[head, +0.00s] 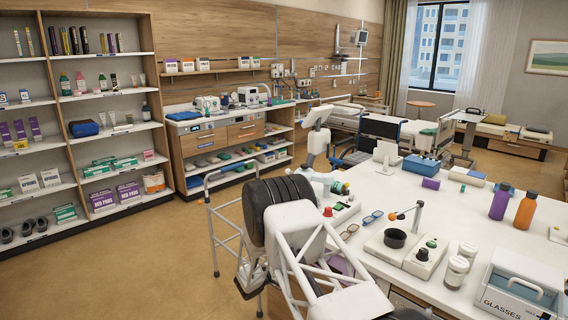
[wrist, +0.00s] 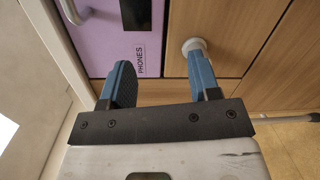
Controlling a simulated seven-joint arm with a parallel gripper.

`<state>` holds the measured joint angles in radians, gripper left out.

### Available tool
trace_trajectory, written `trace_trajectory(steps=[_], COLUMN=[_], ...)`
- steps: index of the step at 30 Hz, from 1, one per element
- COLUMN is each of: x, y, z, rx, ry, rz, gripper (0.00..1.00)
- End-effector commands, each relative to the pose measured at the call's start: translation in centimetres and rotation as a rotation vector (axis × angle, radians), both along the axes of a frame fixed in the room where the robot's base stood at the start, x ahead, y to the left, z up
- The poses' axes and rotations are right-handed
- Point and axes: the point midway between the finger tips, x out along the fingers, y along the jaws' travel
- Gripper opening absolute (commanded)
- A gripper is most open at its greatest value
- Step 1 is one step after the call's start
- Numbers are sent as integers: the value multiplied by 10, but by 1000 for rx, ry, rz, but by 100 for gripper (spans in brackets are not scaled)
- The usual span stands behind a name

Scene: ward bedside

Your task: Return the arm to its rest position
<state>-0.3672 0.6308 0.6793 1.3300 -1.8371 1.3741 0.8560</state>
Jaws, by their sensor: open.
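My gripper (wrist: 160,74) shows in the wrist view with its two blue fingers spread apart. Nothing is held between them. Beyond the fingers are a lilac panel labelled PHONES (wrist: 105,35) and a wooden cabinet front (wrist: 240,25) with a round white knob. The right fingertip overlaps the knob (wrist: 194,45) in the picture; whether they touch I cannot tell. In the head view my white lattice arm (head: 305,240) is folded at the near edge of the white table, and my gripper's fingers cannot be made out there.
The white table (head: 455,215) beside my arm carries a GLASSES box (head: 520,285), two jars (head: 458,268), an orange bottle (head: 525,210), a purple bottle (head: 499,202) and spectacles (head: 372,217). A walking frame (head: 213,235) stands left of my arm. Open floor (head: 110,260) lies further left.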

Motion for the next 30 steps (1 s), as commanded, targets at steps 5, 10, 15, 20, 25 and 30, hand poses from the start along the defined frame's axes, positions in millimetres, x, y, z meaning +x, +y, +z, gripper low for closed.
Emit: trace_trajectory(steps=[5, 10, 15, 20, 25, 30], x=[-7, -20, -34, -53, -78, -106], y=[-24, -45, -65, -84, -105, -124], z=[57, 102, 146, 188, 232, 274], rx=[48, 97, 150, 207, 277, 351], ry=[14, 34, 50, 66, 84, 101], rz=[-80, -150, -211, -271, -332, -385], gripper=[56, 56, 56, 56, 56, 56])
